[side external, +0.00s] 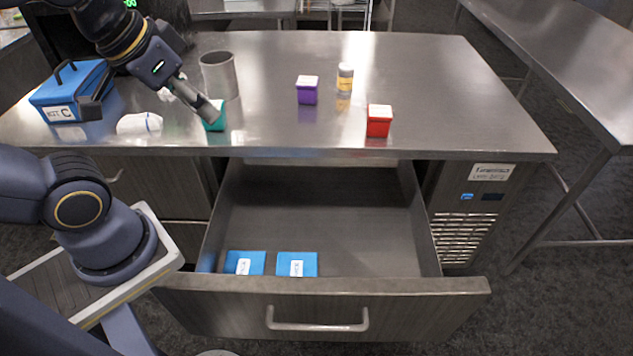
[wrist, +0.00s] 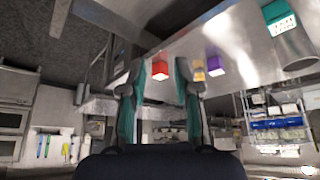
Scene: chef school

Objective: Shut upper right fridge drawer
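The fridge drawer (side external: 320,300) under the counter is pulled well out in the side view, with its metal bar handle (side external: 317,325) on the front. Two blue-lidded boxes (side external: 245,263) (side external: 297,264) lie inside against the front panel. My gripper (side external: 190,92) is above the left part of the counter, behind and well above the drawer front, not touching the handle. In the wrist view my gripper (wrist: 160,108) has its two teal fingers apart with nothing between them. I cannot make out the drawer in the wrist view.
On the counter (side external: 430,80) stand a red box (side external: 379,122), a purple box (side external: 307,92), a yellow-labelled bottle (side external: 345,78), a teal box (side external: 214,118), a grey cylinder (side external: 219,76) and a blue case (side external: 72,90). Floor (side external: 560,300) is clear at right.

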